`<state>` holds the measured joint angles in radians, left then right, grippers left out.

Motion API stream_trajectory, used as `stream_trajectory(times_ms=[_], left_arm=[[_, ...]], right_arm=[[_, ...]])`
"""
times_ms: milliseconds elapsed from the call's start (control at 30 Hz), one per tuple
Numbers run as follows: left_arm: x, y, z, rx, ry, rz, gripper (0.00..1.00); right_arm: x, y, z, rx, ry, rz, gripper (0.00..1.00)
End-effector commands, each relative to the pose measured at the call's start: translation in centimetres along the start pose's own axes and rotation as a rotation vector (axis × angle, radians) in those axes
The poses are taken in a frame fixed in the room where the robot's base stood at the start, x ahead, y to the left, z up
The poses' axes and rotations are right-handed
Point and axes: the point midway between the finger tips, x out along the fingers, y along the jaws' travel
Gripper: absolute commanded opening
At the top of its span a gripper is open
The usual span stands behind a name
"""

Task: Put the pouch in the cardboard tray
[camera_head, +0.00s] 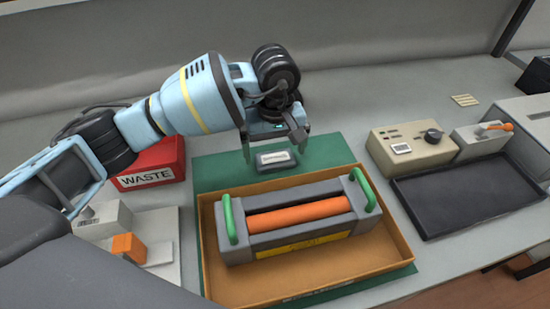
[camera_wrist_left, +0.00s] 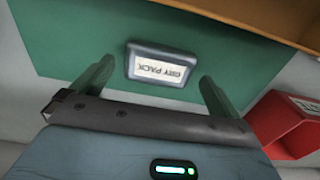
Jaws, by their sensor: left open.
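The pouch (camera_head: 276,161) is a small dark grey packet with a white label. It lies on the green mat (camera_head: 213,174), just behind the cardboard tray (camera_head: 386,245). In the left wrist view the pouch (camera_wrist_left: 160,64) shows its label, which seems to read "DRY PACK", upside down. My left gripper (camera_head: 275,150) is open above the pouch. In the left wrist view its fingers (camera_wrist_left: 155,85) stand apart, one on each side of the pouch, not touching it. The tray holds a grey cartridge (camera_head: 263,238) with an orange roller and green handles. My right gripper is not in view.
A red WASTE box (camera_head: 150,165) stands left of the mat. A beige device (camera_head: 412,148) with a knob and a black tray (camera_head: 470,193) are on the right. The cartridge takes up most of the cardboard tray, with bare floor along its front.

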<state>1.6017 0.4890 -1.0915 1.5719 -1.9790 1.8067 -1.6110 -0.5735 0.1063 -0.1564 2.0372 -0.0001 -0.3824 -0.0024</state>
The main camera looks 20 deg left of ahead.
Motion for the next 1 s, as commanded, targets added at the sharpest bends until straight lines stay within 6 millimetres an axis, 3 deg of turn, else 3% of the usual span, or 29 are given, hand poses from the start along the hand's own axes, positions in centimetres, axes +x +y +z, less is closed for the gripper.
stream_trajectory(times_ms=[133,400,767,1000], left_arm=[[1.37,0.05,0.00,-0.001,0.000,0.001,1.00],[1.63,0.05,-0.02,-0.001,0.001,0.001,1.00],[1.59,0.06,-0.02,0.000,0.001,0.001,0.56],[1.21,0.09,-0.05,0.000,0.002,0.003,0.55]], right_arm=[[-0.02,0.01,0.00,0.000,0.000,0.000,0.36],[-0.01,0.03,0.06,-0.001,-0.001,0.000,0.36],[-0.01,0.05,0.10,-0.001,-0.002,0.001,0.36],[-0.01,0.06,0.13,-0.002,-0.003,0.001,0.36]])
